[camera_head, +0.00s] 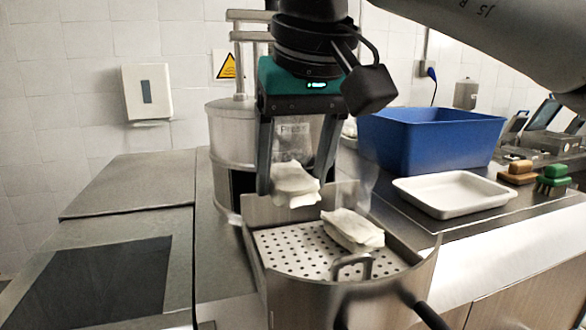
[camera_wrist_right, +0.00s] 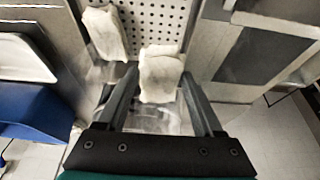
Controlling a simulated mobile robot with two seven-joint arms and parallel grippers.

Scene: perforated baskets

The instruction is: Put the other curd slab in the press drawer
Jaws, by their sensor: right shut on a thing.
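My right gripper (camera_head: 292,188) is shut on a white curd slab (camera_head: 296,178) and holds it above the back of the press drawer (camera_head: 290,248). In the right wrist view the slab (camera_wrist_right: 160,78) sits between the two fingertips (camera_wrist_right: 160,84). The drawer is a pulled-out metal tray with a perforated floor. Another white curd slab (camera_head: 352,231) lies on that floor, to the right; it also shows in the wrist view (camera_wrist_right: 104,32). My left gripper is not in view.
A metal loop handle (camera_head: 352,264) stands at the drawer's front. The steel press drum (camera_head: 228,150) is behind it. A blue bin (camera_head: 428,142), a white tray (camera_head: 454,194) and brushes (camera_head: 552,180) stand on the right counter. The drawer floor's left part is clear.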

